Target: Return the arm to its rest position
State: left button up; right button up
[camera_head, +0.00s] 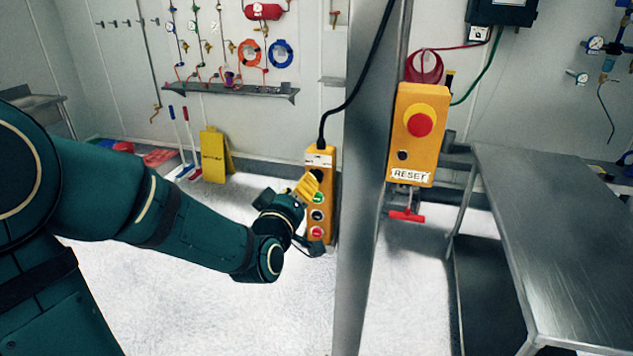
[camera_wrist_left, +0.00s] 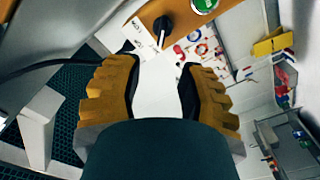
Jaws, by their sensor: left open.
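My left arm (camera_head: 195,221) reaches in from the left in the head view. Its gripper (camera_head: 305,188) has yellow ridged fingers and is beside the upper part of the yellow control box (camera_head: 328,160), partly covering its front. In the left wrist view the fingers are spread apart (camera_wrist_left: 160,88), with nothing between them. The box (camera_wrist_left: 183,14) shows along the top there, with a black knob (camera_wrist_left: 163,28) and a green button (camera_wrist_left: 203,4). I cannot tell whether the fingers touch the box. My right gripper is in neither view.
A grey metal post (camera_head: 362,200) stands right beside the control box. A yellow reset box (camera_head: 407,150) with a red button (camera_head: 420,125) is on its right. A steel table (camera_head: 560,220) fills the right side. A black cable (camera_head: 367,75) hangs above the control box. White floor is clear below.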

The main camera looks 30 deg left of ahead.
pick_arm(q)
jog(key=d+f+m+g+h, duration=0.25)
jog(key=d+f, duration=0.25)
jog(key=f, duration=0.6)
jog(key=d+f+m+g+h, duration=0.2)
jog(key=d+f+g+h, duration=0.3)
jog(key=f, duration=0.6)
jog(key=s+d+f+m+g+b, duration=0.1)
jog(key=s+d+f+g, duration=0.3)
jog(key=f, duration=0.5)
jog(key=s+d+f+m+g, duration=0.4)
jog(key=s+d+f, duration=0.4)
jog(key=s+f, duration=0.2)
jog(key=shift+s+d+f+m+h+b, duration=0.2)
jog(key=shift+s+d+m+h+b, duration=0.1)
jog(key=shift+d+m+h+b, duration=0.05)
